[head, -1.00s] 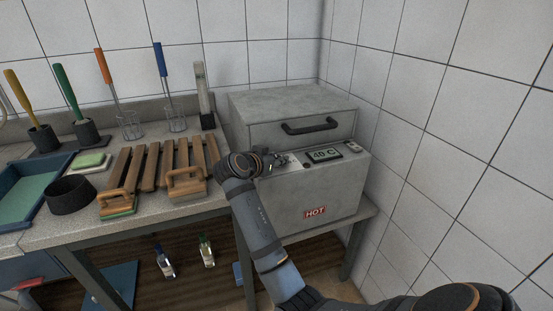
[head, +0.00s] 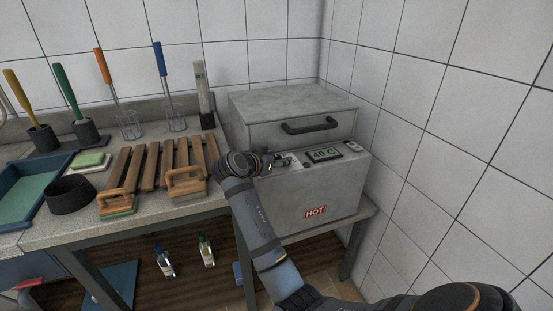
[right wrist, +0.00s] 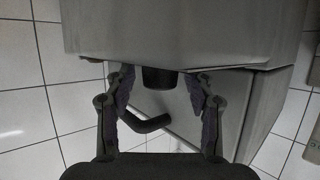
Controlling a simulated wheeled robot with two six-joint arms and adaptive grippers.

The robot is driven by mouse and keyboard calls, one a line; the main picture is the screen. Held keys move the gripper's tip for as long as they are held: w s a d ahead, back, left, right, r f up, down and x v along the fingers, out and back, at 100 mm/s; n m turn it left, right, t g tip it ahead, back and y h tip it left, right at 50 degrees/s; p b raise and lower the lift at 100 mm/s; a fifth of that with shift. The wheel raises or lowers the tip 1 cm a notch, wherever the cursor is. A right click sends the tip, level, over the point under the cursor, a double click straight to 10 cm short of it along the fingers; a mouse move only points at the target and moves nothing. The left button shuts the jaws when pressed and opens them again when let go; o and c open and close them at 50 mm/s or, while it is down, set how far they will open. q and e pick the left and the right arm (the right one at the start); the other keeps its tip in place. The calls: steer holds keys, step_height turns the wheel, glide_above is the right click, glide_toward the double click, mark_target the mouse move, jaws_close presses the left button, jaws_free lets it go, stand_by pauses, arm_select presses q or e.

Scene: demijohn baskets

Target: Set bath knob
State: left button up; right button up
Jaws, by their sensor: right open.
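The bath is a grey metal box (head: 300,207) with a lid above it and a red HOT label (head: 315,212). Its sloped front panel holds a display (head: 324,154) that reads about 40 C. My right gripper (head: 279,161) is at the left end of this panel. In the right wrist view, a short dark knob (right wrist: 160,78) sits between the two open fingers of the gripper (right wrist: 160,105), apart from both. In the head view the gripper hides the knob. My left gripper is not in view.
A black lid handle (head: 310,126) is close behind the panel. A wooden slatted rack (head: 150,165) and brushes stand on the counter to the left. A tiled wall (head: 430,150) closes off the right side. Bottles (head: 206,251) stand below the counter.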

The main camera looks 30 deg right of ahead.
step_height(320, 180, up, 10)
steer(key=shift+f, duration=0.1)
stand_by(0.4)
